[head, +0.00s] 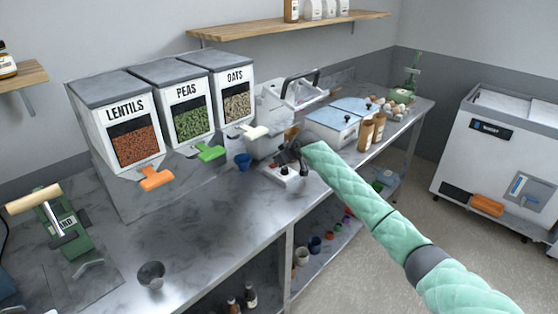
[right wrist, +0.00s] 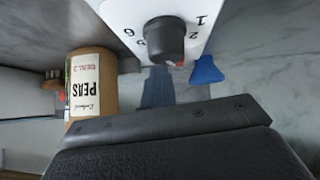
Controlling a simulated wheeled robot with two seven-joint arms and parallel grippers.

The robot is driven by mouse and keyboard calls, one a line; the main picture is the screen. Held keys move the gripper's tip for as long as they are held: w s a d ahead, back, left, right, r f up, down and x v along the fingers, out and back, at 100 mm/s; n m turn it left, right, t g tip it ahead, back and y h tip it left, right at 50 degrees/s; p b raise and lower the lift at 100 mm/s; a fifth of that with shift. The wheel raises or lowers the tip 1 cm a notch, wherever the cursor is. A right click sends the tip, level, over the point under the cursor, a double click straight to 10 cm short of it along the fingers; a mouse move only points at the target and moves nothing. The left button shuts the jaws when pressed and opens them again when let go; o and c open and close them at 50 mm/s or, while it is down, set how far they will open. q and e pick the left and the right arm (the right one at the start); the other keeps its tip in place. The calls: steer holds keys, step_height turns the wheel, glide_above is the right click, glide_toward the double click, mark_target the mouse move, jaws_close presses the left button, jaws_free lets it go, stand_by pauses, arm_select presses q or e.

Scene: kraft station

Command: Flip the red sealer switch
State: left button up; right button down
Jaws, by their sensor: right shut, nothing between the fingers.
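The sealer is a small white box (head: 287,173) on the steel counter in the head view. In the right wrist view its white panel (right wrist: 205,18) carries a dark dial knob (right wrist: 165,40) ringed with numbers. A small red spot (right wrist: 180,63) shows at the knob's edge; I cannot tell whether it is the red switch or a mark. My right gripper (head: 289,154) is shut and empty, just above and behind the white box. Whether it touches the box is unclear. My left gripper is not in view.
Lentils, peas and oats dispensers (head: 190,115) stand left of the sealer. A blue cup (head: 243,161) is close by. The pouch labelled peas (right wrist: 90,85) is near in the right wrist view. A metal cup (head: 151,275) stands on the mostly clear front counter.

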steer(key=shift+s+a, duration=0.1)
steer(key=shift+s+a+r+p, duration=0.1)
steer(key=shift+s+a+p, duration=0.4)
steer(key=shift+p, duration=0.1)
